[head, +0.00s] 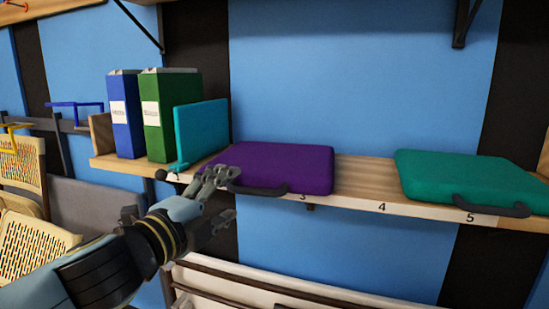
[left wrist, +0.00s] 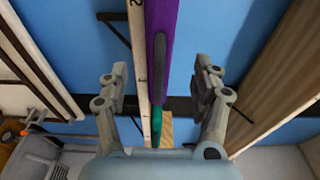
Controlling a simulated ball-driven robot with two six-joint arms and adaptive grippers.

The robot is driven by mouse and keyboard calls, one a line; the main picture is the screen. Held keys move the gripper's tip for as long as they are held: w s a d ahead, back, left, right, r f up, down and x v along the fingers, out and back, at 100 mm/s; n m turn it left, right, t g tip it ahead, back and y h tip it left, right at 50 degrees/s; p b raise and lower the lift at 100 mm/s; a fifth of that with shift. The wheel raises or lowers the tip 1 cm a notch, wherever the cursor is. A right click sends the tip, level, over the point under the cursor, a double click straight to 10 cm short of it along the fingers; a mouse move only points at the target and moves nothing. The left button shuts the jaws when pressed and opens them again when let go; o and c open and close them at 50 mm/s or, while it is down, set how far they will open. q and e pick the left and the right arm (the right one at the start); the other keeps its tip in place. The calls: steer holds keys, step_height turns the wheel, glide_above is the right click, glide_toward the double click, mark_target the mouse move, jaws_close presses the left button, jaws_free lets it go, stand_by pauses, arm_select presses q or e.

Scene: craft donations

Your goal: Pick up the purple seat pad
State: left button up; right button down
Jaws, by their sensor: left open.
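The purple seat pad (head: 275,165) lies flat on the wooden shelf in the middle of the head view. Its dark handle (head: 258,190) sticks out past the shelf's front edge. My left gripper (head: 228,194) is open and empty at the pad's front left corner, near the handle's left end. In the left wrist view the pad (left wrist: 162,18) and its dark handle (left wrist: 158,65) show edge-on between the spread fingers (left wrist: 158,85). I cannot tell whether a finger touches the handle. My right gripper is not in view.
On the same shelf (head: 365,178), a teal bookend (head: 202,130), a green binder (head: 168,115) and a blue binder (head: 126,115) stand left of the pad. A green seat pad (head: 470,180) lies to the right, with bare shelf between the pads.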

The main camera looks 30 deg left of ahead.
mark_target(249, 181)
arm_select(q)
steer(key=w+p, duration=0.1)
steer(key=w, duration=0.2)
steer(key=shift+w+a, duration=0.15)
steer(key=shift+w+r+p, duration=0.15)
steer(key=shift+w+p, duration=0.15)
steer(key=shift+w, duration=0.1)
steer(key=w+p, duration=0.2)
steer(key=w, duration=0.1)
steer(key=shift+w, duration=0.35)
steer(key=shift+w+f, duration=0.2)
steer(key=shift+w, duration=0.1)
steer(key=shift+s, duration=0.1)
steer(key=shift+c, duration=0.5)
steer(key=c, duration=0.7)
jaws_close()
steer(key=shift+r, duration=0.1)
